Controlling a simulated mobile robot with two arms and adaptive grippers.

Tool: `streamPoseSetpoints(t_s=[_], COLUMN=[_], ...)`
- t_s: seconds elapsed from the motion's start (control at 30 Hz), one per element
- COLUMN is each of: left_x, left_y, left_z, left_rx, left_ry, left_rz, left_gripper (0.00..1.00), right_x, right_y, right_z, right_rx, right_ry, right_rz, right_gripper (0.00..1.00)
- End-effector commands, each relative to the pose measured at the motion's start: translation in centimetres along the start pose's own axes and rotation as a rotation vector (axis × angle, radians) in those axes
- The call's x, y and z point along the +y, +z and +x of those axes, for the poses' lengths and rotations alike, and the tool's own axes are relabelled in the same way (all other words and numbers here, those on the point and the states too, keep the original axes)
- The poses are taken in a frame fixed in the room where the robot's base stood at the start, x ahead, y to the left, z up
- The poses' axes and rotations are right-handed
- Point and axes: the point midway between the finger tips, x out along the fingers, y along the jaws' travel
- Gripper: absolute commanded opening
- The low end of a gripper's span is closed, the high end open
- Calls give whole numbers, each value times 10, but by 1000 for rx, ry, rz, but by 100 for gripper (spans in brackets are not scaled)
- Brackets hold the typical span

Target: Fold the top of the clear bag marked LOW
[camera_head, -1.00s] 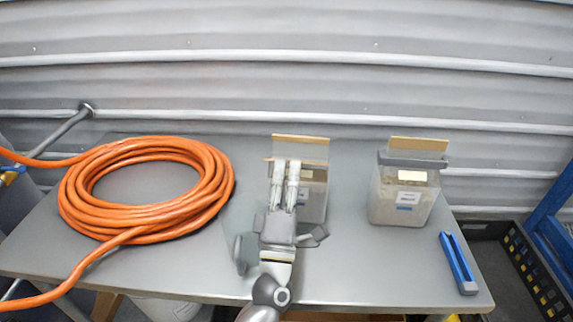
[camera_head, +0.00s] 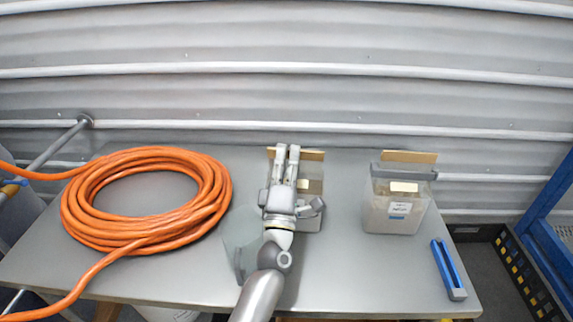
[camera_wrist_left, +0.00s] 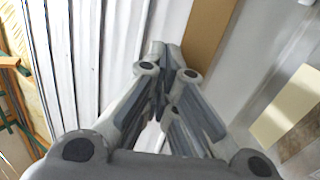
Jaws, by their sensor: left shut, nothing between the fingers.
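My left gripper (camera_head: 287,148) is shut and empty, its fingertips at the tan top strip of a clear bag (camera_head: 310,186) in the middle of the table. The gripper hides much of this bag's front. In the left wrist view the shut fingertips (camera_wrist_left: 160,52) are beside the tan strip (camera_wrist_left: 207,42), and a pale label (camera_wrist_left: 288,108) shows at the right. I cannot tell whether they touch the strip. A second clear bag (camera_head: 395,212) stands upright at the right, with a grey clip (camera_head: 404,171) across its top. The word LOW is not readable on either bag. My right gripper is not in view.
A coiled orange hose (camera_head: 90,220) fills the left of the grey table (camera_head: 345,280). A blue clip (camera_head: 448,270) lies near the right edge. A corrugated metal wall (camera_head: 300,100) stands behind. The table's front middle right is clear.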

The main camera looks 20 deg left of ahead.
Motion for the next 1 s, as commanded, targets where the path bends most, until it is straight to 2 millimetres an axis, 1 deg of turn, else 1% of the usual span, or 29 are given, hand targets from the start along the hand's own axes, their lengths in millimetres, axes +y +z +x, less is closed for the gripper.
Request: streamPoseSetpoints(t_s=[0.3,1.0], left_x=[-9,-9], left_y=[0,0], left_z=[12,15], left_rx=[0,0], left_ry=[-1,0], left_rz=[-1,-1], left_gripper=[0,0], right_x=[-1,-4], right_y=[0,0], right_z=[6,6], right_rx=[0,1], right_ry=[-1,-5], right_rz=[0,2], right_gripper=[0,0])
